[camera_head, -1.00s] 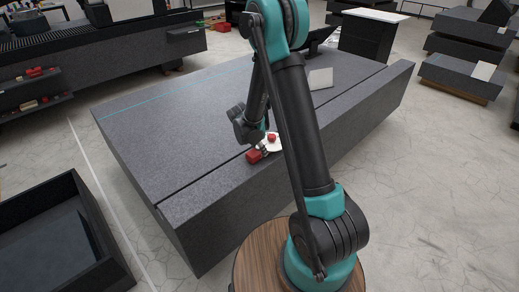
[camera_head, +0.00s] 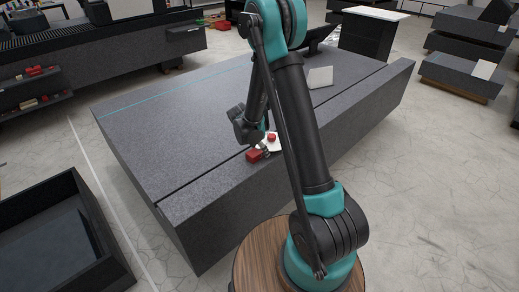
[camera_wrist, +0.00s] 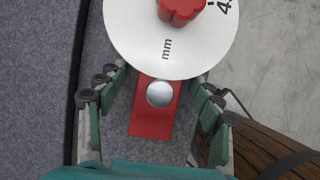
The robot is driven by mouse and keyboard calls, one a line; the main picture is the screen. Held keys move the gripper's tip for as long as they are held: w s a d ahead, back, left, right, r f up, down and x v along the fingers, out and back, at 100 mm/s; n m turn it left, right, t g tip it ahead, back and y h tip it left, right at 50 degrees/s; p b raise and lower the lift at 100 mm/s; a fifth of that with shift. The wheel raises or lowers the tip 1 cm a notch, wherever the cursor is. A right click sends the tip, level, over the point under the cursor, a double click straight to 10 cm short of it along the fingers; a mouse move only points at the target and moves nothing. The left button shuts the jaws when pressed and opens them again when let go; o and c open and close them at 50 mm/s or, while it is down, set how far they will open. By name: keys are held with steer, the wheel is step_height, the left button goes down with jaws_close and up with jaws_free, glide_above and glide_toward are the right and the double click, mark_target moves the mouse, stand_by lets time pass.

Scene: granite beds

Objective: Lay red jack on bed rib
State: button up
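The red jack has a red body (camera_wrist: 150,120) with a silver ball-like part, a white disc (camera_wrist: 165,45) marked "mm" and a red knob (camera_wrist: 181,8). In the head view, its red end (camera_head: 253,156) shows at the front strip of the granite bed (camera_head: 180,110), the rib (camera_head: 215,180) beyond a dark groove. My gripper (camera_wrist: 160,85) comes down over the jack, one finger on each side of the red body. Gaps show beside the body, but the disc hides the fingertips, so their grip is unclear. Whether the jack touches the rib is also unclear.
A pale plate (camera_head: 320,77) lies on the bed farther right, near a dark screen-like thing (camera_head: 312,40). A black open bin (camera_head: 60,235) stands on the floor at lower left. Most of the bed's top is bare.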

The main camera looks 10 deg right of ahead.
steer(key=v, duration=1.2)
stand_by(0.3)
steer(key=s+d+m+y, duration=0.1)
steer(key=s+d+m, duration=0.2)
steer(key=s+m, duration=0.5)
steer(key=s+d+r+m+y, duration=0.1)
steer(key=s+d+m, duration=0.3)
steer(key=s+m, duration=0.4)
steer(key=s+d+r+m+t+y, duration=0.1)
steer(key=s+d+m, duration=0.3)
steer(key=s+m, duration=0.5)
steer(key=shift+d+y, duration=0.25)
steer(key=shift+y, duration=0.25)
steer(key=shift+c, duration=0.5)
